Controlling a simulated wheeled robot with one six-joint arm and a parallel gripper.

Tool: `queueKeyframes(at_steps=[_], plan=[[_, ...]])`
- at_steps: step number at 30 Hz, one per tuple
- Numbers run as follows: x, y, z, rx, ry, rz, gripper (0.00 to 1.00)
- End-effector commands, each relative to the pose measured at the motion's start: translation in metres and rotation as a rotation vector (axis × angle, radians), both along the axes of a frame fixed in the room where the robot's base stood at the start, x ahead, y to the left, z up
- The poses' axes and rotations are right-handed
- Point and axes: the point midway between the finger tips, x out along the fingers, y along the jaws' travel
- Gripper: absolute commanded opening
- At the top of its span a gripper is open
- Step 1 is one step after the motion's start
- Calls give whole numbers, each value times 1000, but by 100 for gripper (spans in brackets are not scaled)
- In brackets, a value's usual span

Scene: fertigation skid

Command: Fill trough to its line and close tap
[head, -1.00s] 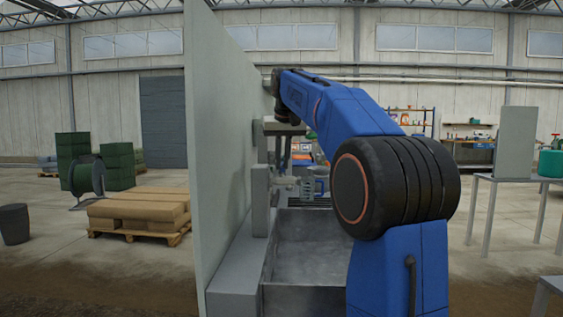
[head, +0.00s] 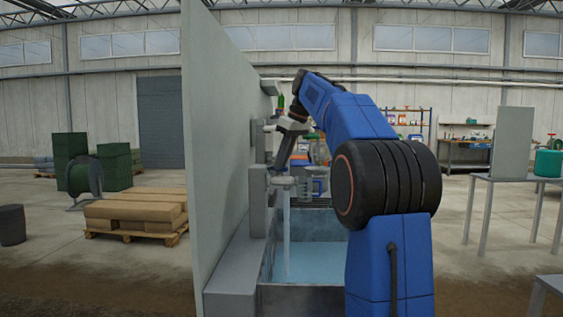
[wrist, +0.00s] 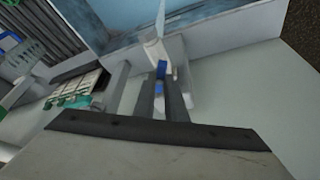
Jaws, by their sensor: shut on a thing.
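The grey trough (head: 300,300) stands at the foot of a tall panel in the head view, with blue water (head: 318,262) spread across it. A pale stream (head: 287,225) falls into it from the tap (head: 283,181) on the panel side. In the wrist view the pale tap body (wrist: 154,50) and part of the trough water (wrist: 112,14) show. My gripper (wrist: 161,88) is shut on the tap's blue handle (wrist: 161,68). In the head view the handle is hard to make out. I cannot make out the fill line; my arm covers the trough's right side.
The tall grey panel (head: 215,150) rises left of the trough. A pallet with brown sacks (head: 135,208) and a hose reel (head: 84,175) stand farther left. A table with a green container (head: 549,163) stands at right. Bare floor lies between.

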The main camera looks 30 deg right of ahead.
Motion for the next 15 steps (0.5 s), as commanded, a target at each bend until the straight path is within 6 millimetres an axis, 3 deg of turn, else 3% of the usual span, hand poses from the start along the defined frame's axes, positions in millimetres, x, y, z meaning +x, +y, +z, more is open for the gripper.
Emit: queueKeyframes(at_steps=[15], plan=[[1, -1, 0, -1, 0, 83, 0]])
